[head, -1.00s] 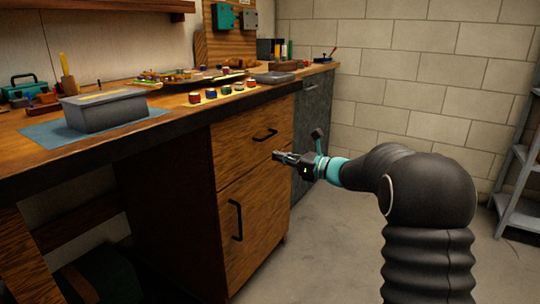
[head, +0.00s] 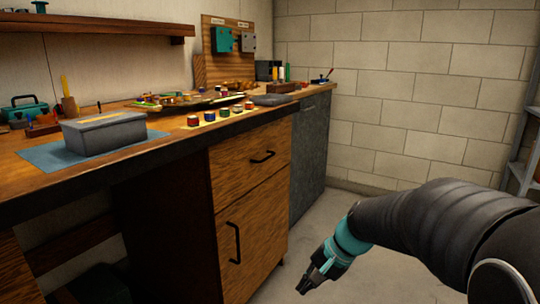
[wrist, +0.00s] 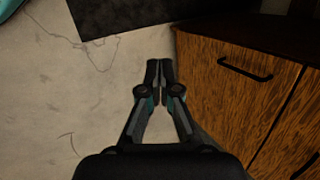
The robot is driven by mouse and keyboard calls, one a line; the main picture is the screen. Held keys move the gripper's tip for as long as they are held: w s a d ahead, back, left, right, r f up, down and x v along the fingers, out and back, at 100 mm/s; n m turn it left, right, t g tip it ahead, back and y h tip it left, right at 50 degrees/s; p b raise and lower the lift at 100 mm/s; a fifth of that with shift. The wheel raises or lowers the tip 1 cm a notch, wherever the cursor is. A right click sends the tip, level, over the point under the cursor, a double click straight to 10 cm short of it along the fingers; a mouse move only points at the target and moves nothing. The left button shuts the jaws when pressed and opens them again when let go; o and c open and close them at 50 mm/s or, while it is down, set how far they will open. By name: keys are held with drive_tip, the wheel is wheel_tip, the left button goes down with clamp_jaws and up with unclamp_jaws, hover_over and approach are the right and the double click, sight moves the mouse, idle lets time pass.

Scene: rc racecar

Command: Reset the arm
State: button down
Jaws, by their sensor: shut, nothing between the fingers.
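My gripper (head: 312,283) hangs low over the floor at the bottom of the head view, to the right of the workbench cabinet (head: 252,212). It points down and to the left. In the wrist view its two fingers (wrist: 160,66) are together and nothing is between them. The bare concrete floor lies below the fingers. My arm reaches in from the right edge of the head view.
The workbench (head: 30,172) bears a grey box (head: 105,134) on a blue mat (head: 45,156) and a row of small coloured jars (head: 210,116). A cabinet with a black handle (wrist: 245,70) stands right of the fingers. A metal shelf (head: 522,172) stands far right.

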drive_tip(key=s+d+r+n+t+h, duration=0.2)
drive_tip(key=s+d+r+n, duration=0.1)
drive_tip(key=s, duration=0.6)
drive_tip(key=s+d+r+n+t+h+p, duration=0.1)
drive_tip(key=s+d+r+n+t+h, duration=0.1)
drive_tip(key=s, duration=0.7)
drive_tip(key=shift+s+d+r+n+h, duration=0.4)
drive_tip(key=shift+d+r+n+h, duration=0.45)
drive_tip(key=shift+d+r, duration=0.45)
